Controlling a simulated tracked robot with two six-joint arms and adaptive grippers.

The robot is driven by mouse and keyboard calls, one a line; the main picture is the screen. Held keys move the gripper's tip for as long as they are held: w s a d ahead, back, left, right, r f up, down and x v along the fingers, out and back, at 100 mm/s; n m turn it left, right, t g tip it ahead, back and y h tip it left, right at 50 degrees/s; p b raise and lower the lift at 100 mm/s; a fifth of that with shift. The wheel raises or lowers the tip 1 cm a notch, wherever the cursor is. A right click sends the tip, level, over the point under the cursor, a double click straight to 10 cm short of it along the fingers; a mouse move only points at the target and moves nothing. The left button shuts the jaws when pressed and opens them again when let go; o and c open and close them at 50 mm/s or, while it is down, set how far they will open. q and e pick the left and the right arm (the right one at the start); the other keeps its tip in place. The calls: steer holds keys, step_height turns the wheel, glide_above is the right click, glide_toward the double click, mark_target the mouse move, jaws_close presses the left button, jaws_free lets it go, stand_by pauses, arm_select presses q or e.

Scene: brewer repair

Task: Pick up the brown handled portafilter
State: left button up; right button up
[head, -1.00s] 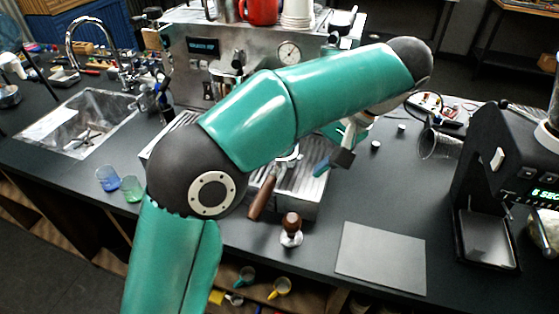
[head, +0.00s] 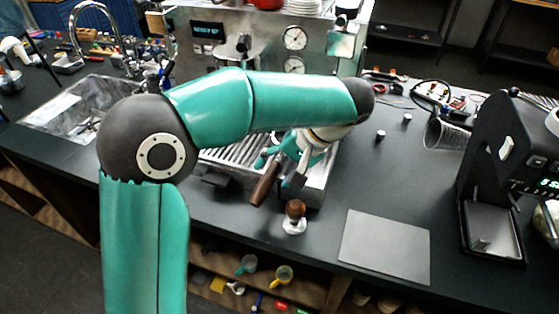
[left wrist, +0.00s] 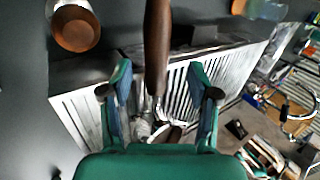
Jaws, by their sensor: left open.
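The brown-handled portafilter (head: 264,185) lies on the drip tray of the espresso machine, its handle sticking out over the tray's front edge. In the left wrist view its dark brown handle (left wrist: 157,40) runs down from the top between my open fingers, with its metal end low between them. My left gripper (left wrist: 160,78) is open, with one finger on each side of the portafilter and a gap on both sides. In the head view the left gripper (head: 283,168) is over the tray beside the handle, partly hidden by my forearm. My right gripper is not in view.
The espresso machine (head: 325,42) rises behind. The counter between tray and grinder is mostly clear.

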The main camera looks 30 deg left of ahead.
mark_target(273, 174)
arm_select(q)
steer(key=x, duration=0.4)
steer(key=shift+w+f, duration=0.25)
steer(key=shift+w, duration=0.05)
steer(key=shift+d, duration=0.1)
steer(key=shift+c, duration=0.2)
jaws_close()
